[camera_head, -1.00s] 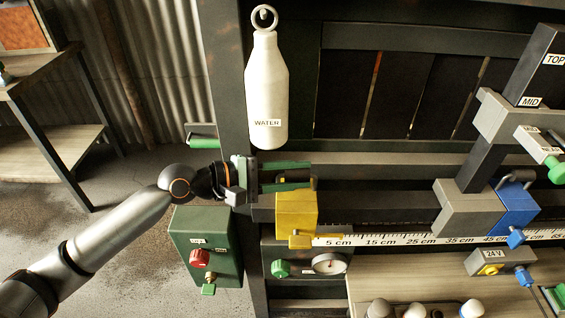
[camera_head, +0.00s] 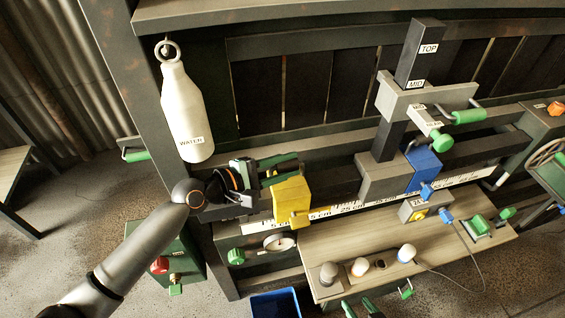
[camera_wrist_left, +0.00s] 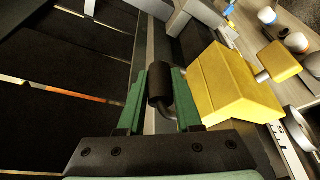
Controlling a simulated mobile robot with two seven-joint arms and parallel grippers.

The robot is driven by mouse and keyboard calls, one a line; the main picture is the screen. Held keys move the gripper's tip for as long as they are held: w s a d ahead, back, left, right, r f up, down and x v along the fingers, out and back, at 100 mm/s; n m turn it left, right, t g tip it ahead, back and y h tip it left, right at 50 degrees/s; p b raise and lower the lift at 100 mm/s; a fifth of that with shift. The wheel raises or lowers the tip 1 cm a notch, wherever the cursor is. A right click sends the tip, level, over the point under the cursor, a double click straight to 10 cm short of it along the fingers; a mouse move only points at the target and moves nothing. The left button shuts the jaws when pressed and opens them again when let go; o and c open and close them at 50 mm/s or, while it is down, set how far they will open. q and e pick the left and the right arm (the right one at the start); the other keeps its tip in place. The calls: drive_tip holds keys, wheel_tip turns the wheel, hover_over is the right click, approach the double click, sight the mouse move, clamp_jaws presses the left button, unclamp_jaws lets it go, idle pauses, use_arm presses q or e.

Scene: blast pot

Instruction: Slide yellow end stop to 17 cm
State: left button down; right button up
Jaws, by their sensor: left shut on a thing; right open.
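The yellow end stop (camera_head: 291,198) sits on the rail at the left end of the white scale (camera_head: 345,207), its pointer just left of the 5 cm label. My left gripper (camera_head: 274,167) is behind the stop, shut on its dark handle. In the left wrist view, the green fingers of my left gripper (camera_wrist_left: 160,98) stand on both sides of the black handle (camera_wrist_left: 158,84), with the yellow end stop (camera_wrist_left: 228,85) to their right.
A grey block (camera_head: 383,178) and a blue block (camera_head: 423,168) stand further right on the rail. A white water bottle (camera_head: 187,115) hangs at the left. A wooden shelf (camera_head: 330,250) with several knobs lies in front. The rail between the yellow stop and grey block looks clear.

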use_arm(q)
drive_tip(key=c, duration=0.9)
unclamp_jaws()
drive_tip(key=shift+o, duration=0.2)
drive_tip(key=shift+s+a, duration=0.1)
drive_tip(key=shift+s+a, duration=0.15)
drive_tip(key=shift+a, duration=0.1)
drive_tip(key=b+v, duration=0.1)
drive_tip(key=v, duration=1)
drive_tip(key=shift+s+a+r, duration=0.2)
drive_tip(key=shift+a+r, duration=0.05)
